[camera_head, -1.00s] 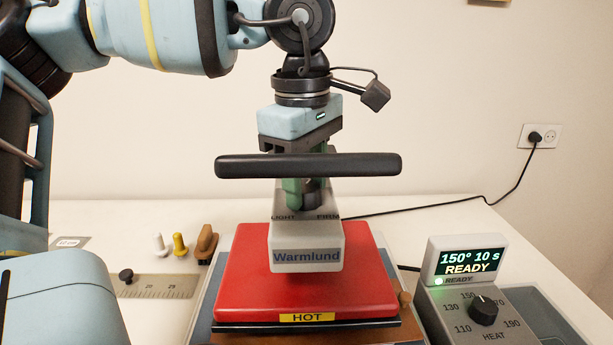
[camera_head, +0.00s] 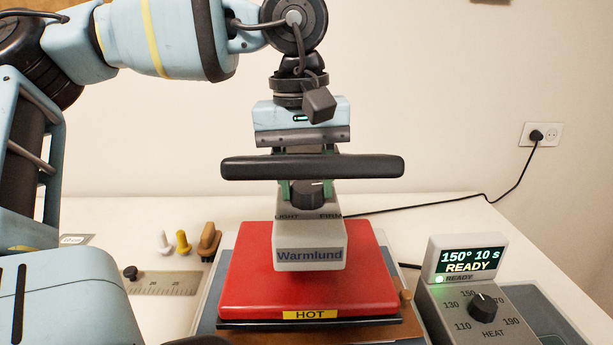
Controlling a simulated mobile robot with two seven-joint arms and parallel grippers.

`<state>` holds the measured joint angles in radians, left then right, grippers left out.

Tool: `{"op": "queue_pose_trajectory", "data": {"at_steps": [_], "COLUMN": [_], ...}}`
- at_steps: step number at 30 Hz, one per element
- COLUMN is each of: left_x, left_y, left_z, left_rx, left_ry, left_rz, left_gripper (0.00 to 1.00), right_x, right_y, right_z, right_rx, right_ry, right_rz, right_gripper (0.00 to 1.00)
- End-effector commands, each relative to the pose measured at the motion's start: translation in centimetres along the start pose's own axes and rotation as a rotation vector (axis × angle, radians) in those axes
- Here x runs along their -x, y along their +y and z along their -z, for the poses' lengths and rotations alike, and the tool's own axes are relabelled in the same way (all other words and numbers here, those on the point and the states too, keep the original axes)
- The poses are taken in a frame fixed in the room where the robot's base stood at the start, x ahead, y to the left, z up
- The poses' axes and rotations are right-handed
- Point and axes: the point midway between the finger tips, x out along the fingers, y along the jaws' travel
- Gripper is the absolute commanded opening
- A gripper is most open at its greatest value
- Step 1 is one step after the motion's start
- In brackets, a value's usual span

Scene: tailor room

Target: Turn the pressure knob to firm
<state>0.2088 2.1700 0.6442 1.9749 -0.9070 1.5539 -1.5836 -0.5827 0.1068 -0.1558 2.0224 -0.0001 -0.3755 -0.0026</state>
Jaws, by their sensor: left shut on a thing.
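The dark pressure knob (camera_head: 309,196) sits on top of the grey Warmlund head (camera_head: 309,240) of the heat press, behind the labels LIGHT and FIRM. A pale mark on the knob shows right of its middle; its exact heading is hard to read. My left gripper (camera_head: 312,188) comes down from above behind the black handle bar (camera_head: 312,167). It is shut on the knob, with a green finger on either side. The bar hides the upper part of the fingers. My right gripper is not in view.
The red press plate (camera_head: 250,270) is marked HOT. A control box (camera_head: 470,310) at the right shows 150°, 10 s and READY. Pegs (camera_head: 183,243), a wooden-handled tool (camera_head: 208,241) and a ruler (camera_head: 165,284) lie at the left. The table's back right is mostly clear.

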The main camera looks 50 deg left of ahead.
Motion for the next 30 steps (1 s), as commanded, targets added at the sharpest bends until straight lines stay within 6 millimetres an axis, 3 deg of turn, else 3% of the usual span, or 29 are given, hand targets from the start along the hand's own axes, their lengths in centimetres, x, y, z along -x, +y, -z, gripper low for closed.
{"op": "queue_pose_trajectory", "data": {"at_steps": [18,30], "left_x": [0.19,0.16], "left_y": [-0.11,-0.14], "left_z": [0.21,0.26], "left_rx": [-0.534,-0.697], "left_ry": [-0.031,-0.042], "left_rz": [-0.004,-0.004], "left_gripper": [0.18,0.18], "right_x": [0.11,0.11], "right_y": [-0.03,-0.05], "right_z": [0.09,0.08], "right_rx": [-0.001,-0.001], "right_ry": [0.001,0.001], "right_rz": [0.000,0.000], "right_gripper": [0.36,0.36]}}
